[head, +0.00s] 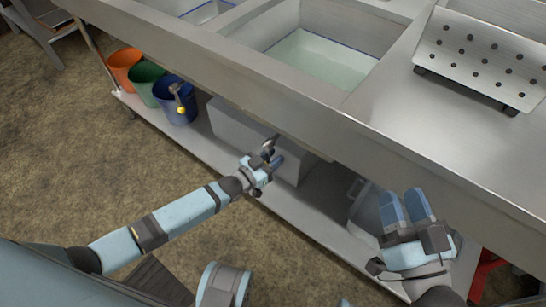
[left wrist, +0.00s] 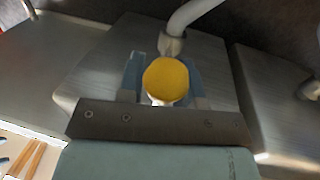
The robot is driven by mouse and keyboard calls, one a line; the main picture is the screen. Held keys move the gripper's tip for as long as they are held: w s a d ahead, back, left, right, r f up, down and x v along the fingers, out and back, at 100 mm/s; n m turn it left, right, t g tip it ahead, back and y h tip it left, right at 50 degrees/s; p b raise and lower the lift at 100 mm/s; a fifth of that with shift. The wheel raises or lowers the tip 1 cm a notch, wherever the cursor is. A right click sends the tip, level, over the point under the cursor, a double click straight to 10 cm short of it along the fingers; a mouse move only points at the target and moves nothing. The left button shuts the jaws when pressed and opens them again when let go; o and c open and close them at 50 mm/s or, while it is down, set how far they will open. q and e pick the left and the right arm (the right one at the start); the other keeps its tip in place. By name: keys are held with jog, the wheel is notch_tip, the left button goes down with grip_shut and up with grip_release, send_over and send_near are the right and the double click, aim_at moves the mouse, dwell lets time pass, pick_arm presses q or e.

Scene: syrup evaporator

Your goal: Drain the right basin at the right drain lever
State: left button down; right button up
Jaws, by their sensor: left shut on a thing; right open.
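The right basin (head: 270,47) is a steel sink in the counter with pale greenish liquid in it. Below the counter's front edge, my left gripper (head: 270,162) is shut on the right drain lever (head: 268,147). In the left wrist view the lever's round yellow knob (left wrist: 166,78) sits between the blue fingers of my left gripper (left wrist: 165,80). A pale pipe (left wrist: 190,22) runs down behind the knob. The fingers partly hide the lever. My right gripper (head: 406,207) is open and empty in front of the counter at the lower right.
Another yellow-tipped lever (head: 179,104) hangs further left, by the blue bucket (head: 174,88). Green (head: 143,82) and orange (head: 122,66) buckets stand beside it on the lower shelf (head: 300,217). A grey box (head: 230,130) stands behind my left gripper. A perforated steel tray (head: 455,66) sits on the counter.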

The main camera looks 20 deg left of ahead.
pick_arm(q)
jog(key=w+a+r+m+y+p, duration=0.2)
jog(key=a+r+m+p, duration=0.4)
jog(key=m+p, duration=0.5)
jog(key=a+m+y, duration=0.1)
jog(key=m, duration=0.2)
jog(key=shift+w+a+g, duration=0.25)
jog(key=shift+w+g, duration=0.1)
jog(key=shift+g, duration=0.05)
pick_arm(e)
jog(key=s+d+f+g+h, duration=0.2)
jog(key=d+f+g+h, duration=0.3)
jog(key=f, duration=0.6)
jog(key=shift+s+d+g, duration=0.25)
jog(key=shift+d+g, duration=0.1)
jog(key=shift+g, duration=0.35)
pick_arm(q)
jog(key=shift+r, duration=0.1)
pick_arm(e)
jog(key=shift+f, duration=0.3)
